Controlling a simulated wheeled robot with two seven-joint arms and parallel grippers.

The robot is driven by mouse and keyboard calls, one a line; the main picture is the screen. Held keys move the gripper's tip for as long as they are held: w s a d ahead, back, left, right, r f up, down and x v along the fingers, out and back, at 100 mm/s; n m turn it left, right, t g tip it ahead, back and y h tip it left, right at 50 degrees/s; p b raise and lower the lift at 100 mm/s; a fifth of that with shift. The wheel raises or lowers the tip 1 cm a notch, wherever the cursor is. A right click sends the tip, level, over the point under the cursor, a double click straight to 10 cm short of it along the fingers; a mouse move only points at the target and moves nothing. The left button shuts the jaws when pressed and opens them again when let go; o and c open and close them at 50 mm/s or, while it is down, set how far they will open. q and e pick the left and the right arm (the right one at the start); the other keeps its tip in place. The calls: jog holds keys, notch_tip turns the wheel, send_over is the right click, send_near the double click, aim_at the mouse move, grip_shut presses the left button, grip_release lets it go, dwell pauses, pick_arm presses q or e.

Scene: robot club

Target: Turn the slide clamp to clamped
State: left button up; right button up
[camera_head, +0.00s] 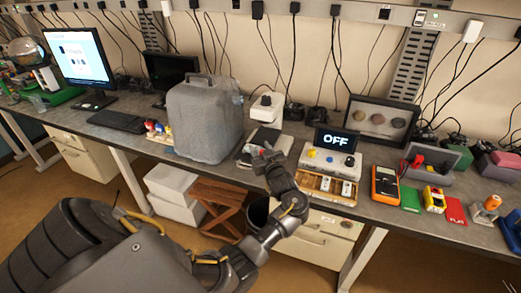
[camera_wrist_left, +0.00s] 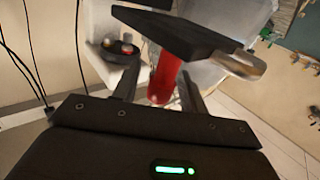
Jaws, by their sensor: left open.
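My left gripper (camera_head: 264,155) is over the front part of the bench, left of the control box, in the head view. In the left wrist view the left gripper (camera_wrist_left: 157,92) is open, with one finger on each side of a red handle (camera_wrist_left: 164,78). A black slab (camera_wrist_left: 175,30) sits at the handle's top and a silver bar end (camera_wrist_left: 243,66) shows beside it. These look like parts of the slide clamp, but I cannot tell its position. Contact between fingers and handle is not clear. In the head view the gripper hides most of this. My right gripper is not in view.
A control box (camera_head: 327,161) with an OFF display (camera_head: 336,141) stands right of the gripper, behind a wooden tray (camera_head: 318,187). A grey covered case (camera_head: 203,120) stands to the left. A multimeter (camera_head: 385,184) lies further right. Cables hang along the wall.

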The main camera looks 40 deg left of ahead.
pick_arm(q)
jog(key=shift+s+d+f, duration=0.15)
jog(key=shift+s+d, duration=0.05)
jog(key=shift+d, duration=0.2)
jog(key=b+v, duration=0.2)
jog(key=v, duration=0.4)
jog(key=shift+d, duration=0.25)
jog(key=shift+s, duration=0.15)
